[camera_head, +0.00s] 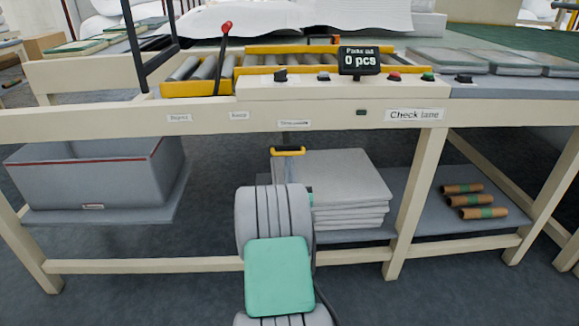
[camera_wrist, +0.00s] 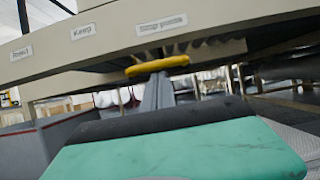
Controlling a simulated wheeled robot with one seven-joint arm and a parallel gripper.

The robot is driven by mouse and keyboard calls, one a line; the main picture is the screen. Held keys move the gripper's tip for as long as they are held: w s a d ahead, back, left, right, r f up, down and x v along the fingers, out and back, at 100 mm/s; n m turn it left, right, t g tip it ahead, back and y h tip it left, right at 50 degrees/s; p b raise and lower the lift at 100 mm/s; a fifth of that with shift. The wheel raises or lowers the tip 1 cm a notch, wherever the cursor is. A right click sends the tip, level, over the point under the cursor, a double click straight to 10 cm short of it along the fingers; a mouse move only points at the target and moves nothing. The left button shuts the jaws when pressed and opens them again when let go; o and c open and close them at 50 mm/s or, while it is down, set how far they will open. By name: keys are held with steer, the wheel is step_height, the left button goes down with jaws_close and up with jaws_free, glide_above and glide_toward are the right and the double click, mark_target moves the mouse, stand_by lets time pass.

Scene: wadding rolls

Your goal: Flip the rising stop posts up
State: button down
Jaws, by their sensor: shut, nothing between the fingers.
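A yellow handle (camera_head: 288,150) hangs under the front rail of the check table, below a small label that is too blurred here to read. In the wrist view the yellow handle (camera_wrist: 157,66) is a bar just ahead, under a label that seems to read "Stop posts". In the wrist view my gripper (camera_wrist: 157,80) shows as narrow grey fingers, shut and empty, with the tips at or just below the bar. I cannot tell whether they touch it. I cannot make out any stop posts on the rollers.
The roller lane (camera_head: 300,62) lies on the table (camera_head: 190,121), with a red-knobbed lever (camera_head: 222,55) at left. A counter display (camera_head: 359,61) reads 0 pcs. Below are a grey bin (camera_head: 95,175), stacked sheets (camera_head: 345,190) and several brown rolls (camera_head: 470,200). A table leg (camera_head: 415,205) stands right.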

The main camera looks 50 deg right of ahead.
step_height(320, 180, up, 5)
steer(key=p, duration=0.3)
steer(key=shift+f+p, duration=0.15)
steer(key=shift+p, duration=0.15)
step_height(320, 180, down, 5)
steer(key=b, duration=0.5)
steer(key=b+v, duration=0.3)
steer(key=v, duration=0.6)
steer(key=shift+b, duration=0.4)
